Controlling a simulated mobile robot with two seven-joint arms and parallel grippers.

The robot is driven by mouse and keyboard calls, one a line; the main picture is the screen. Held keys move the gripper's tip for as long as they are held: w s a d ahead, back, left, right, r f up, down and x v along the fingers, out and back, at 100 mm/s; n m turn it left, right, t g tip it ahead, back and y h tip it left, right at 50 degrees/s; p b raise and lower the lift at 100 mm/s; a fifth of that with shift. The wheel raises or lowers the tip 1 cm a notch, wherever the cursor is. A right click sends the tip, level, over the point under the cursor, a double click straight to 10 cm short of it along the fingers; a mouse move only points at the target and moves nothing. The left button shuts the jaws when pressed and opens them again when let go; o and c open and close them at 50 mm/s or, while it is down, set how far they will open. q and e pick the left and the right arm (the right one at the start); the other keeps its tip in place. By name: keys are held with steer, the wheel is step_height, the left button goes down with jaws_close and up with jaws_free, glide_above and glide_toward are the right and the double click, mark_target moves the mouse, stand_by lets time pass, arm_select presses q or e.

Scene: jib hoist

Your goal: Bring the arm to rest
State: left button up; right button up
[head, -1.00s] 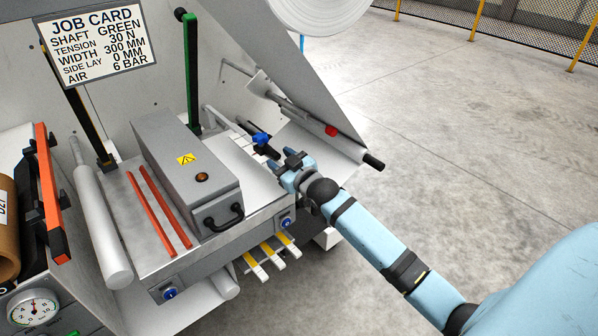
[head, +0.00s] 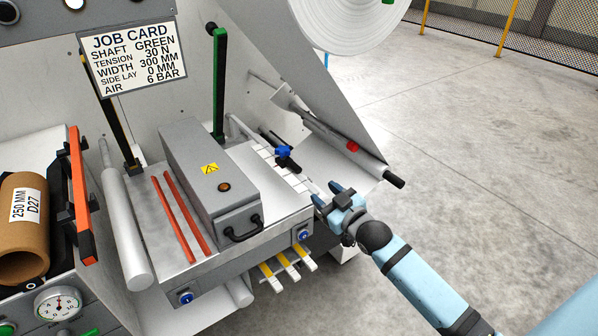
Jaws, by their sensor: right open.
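My right arm (head: 415,285) comes in from the lower right, light blue with dark joints. My right gripper (head: 328,196) is open and looks empty, at the right front corner of the machine bed. A blue knob (head: 283,151) on a dark clamp sits on the white scale bar, up and left of the gripper and apart from it in the picture. My left gripper does not show.
A grey box with a black handle (head: 243,230) stands on the bed. A roller with a dark end (head: 394,181) juts out right of the gripper. Yellow-and-white levers (head: 285,266) hang below the bed. The grey floor (head: 480,160) on the right is clear.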

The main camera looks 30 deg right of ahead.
steer(key=s+a+f+g+y, duration=0.1)
steer(key=s+a+f+g, duration=0.1)
steer(key=s+a+f, duration=0.35)
steer(key=s+a+f+g, duration=0.2)
steer(key=s+a, duration=0.5)
steer(key=s, duration=0.1)
steer(key=s+a+f+g+y, duration=0.1)
steer(key=s+a+f+g, duration=0.1)
steer(key=s+a+f, duration=0.35)
arm_select(q)
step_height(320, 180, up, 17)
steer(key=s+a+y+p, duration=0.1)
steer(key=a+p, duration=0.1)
steer(key=p, duration=2.4)
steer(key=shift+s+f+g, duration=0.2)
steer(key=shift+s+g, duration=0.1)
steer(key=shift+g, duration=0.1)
arm_select(e)
steer(key=s+r, duration=0.2)
steer(key=r, duration=0.7)
steer(key=s+r+g, duration=0.1)
steer(key=s+r, duration=0.1)
steer(key=r, duration=0.7)
steer(key=shift+d+m, duration=0.35)
steer(key=shift+m, duration=0.05)
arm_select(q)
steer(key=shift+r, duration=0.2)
arm_select(e)
steer(key=shift+r, duration=0.15)
steer(key=shift+s, duration=0.1)
